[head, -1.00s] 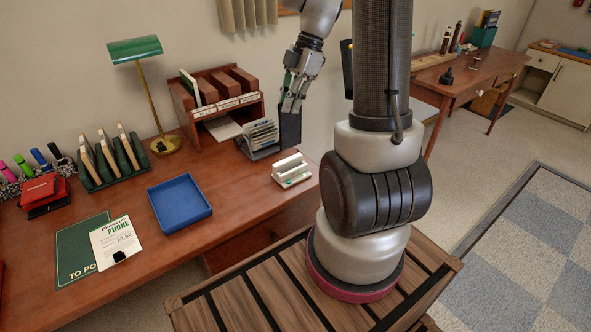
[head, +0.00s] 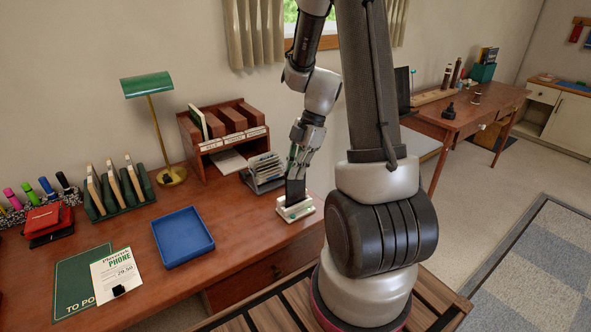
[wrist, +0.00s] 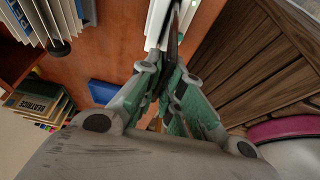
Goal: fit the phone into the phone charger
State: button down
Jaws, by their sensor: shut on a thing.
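The phone (head: 295,191) is a thin black slab, held upright. My gripper (head: 297,168) is shut on its upper part. The white phone charger (head: 299,210) sits near the desk's right front edge. In the head view the phone's lower end meets the top of the charger; I cannot tell whether it is in the slot or just over it. In the wrist view the phone (wrist: 173,40) is a dark edge between the green-padded fingers, with the white charger (wrist: 155,28) beside it. The fingers hide much of the phone.
A metal rack of cards (head: 265,172) stands close behind and left of the charger. A wooden sorter (head: 224,135), a green lamp (head: 147,85) and a blue tray (head: 183,237) are further left. Bare desk lies between tray and charger.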

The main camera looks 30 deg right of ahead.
jog(key=c, duration=1.6)
grip_release()
jog(key=shift+f, duration=0.1)
jog(key=shift+o, duration=0.2)
jog(key=v, duration=1.2)
jog(key=s+a+r+m+t+h, duration=0.2)
jog(key=s+r+m, duration=0.3)
jog(key=s+m, duration=0.3)
jog(key=s+a+r+m+t+h, duration=0.2)
jog(key=s+a+r+m, duration=0.3)
jog(key=s+m, duration=0.3)
jog(key=shift+s+a+r+m+t, duration=0.25)
jog(key=shift+s+m+t, duration=0.1)
jog(key=shift+m, duration=0.85)
